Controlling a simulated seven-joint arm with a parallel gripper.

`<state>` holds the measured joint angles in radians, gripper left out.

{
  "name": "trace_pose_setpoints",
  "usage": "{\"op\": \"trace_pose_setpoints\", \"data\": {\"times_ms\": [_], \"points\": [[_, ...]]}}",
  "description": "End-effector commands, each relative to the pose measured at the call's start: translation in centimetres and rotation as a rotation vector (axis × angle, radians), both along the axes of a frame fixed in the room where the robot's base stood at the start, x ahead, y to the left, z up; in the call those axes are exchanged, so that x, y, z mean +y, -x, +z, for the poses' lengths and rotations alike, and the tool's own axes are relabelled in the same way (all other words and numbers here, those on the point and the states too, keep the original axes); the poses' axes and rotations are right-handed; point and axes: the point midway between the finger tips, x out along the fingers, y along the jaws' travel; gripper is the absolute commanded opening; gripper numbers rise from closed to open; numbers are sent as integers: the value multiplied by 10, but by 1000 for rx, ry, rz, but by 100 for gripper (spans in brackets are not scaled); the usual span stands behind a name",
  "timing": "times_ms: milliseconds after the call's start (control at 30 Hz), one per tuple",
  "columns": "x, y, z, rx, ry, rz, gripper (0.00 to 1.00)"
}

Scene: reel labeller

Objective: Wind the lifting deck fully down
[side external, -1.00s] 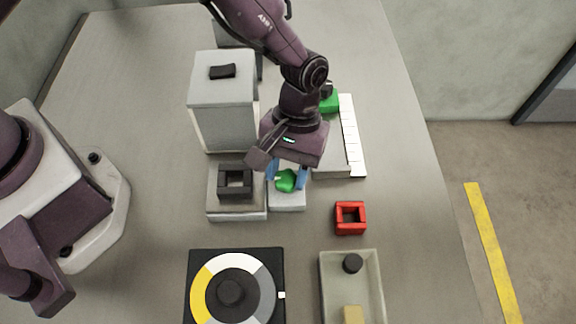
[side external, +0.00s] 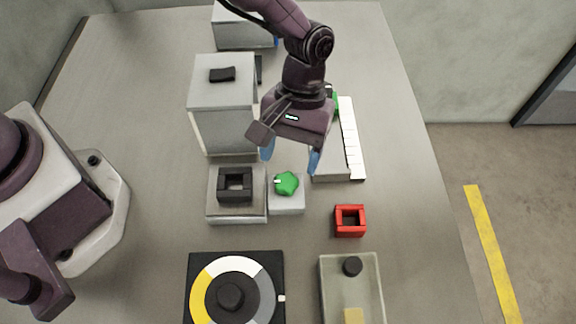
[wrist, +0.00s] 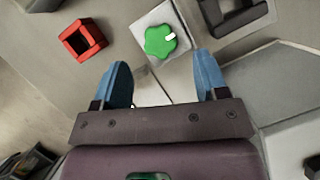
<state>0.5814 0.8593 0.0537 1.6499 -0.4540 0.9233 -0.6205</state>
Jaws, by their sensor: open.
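A green lobed knob (side external: 286,183) with a white pointer mark sits on a small white box (side external: 288,206). In the side view its mark points left. The knob also shows in the wrist view (wrist: 161,42), beyond the fingertips. Directly left of the box is a low grey platform (side external: 222,213), possibly the lifting deck, bearing a black square frame (side external: 235,171). I cannot tell its exact height. My gripper (side external: 291,160) is open and empty, its blue fingers above and behind the knob, apart from it. The gripper also shows in the wrist view (wrist: 162,62).
A tall grey cabinet (side external: 224,110) stands behind the platform. A red square frame (side external: 350,207) lies right of the knob. In front are a dial with yellow and grey sectors (side external: 207,284) and a tray (side external: 376,284). A white ruled strip (side external: 351,140) lies behind right.

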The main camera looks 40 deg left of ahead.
Motion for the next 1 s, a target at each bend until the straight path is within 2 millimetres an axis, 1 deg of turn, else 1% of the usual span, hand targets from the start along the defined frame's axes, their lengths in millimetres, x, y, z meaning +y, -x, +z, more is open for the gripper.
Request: {"op": "trace_pose_setpoints", "data": {"times_ms": [33, 200, 300, 400, 600, 867, 1000], "points": [[2, -6, 13, -6, 3, 2, 67], [7, -19, 47, -5, 3, 2, 67], [10, -24, 63, -3, 1, 1, 67], [12, -28, 74, -2, 1, 1, 67], [14, -31, 82, 1, 0, 1, 67], [13, -31, 82, 1, 1, -1, 67], [15, -32, 80, -21, 17, -64, 67]]}}
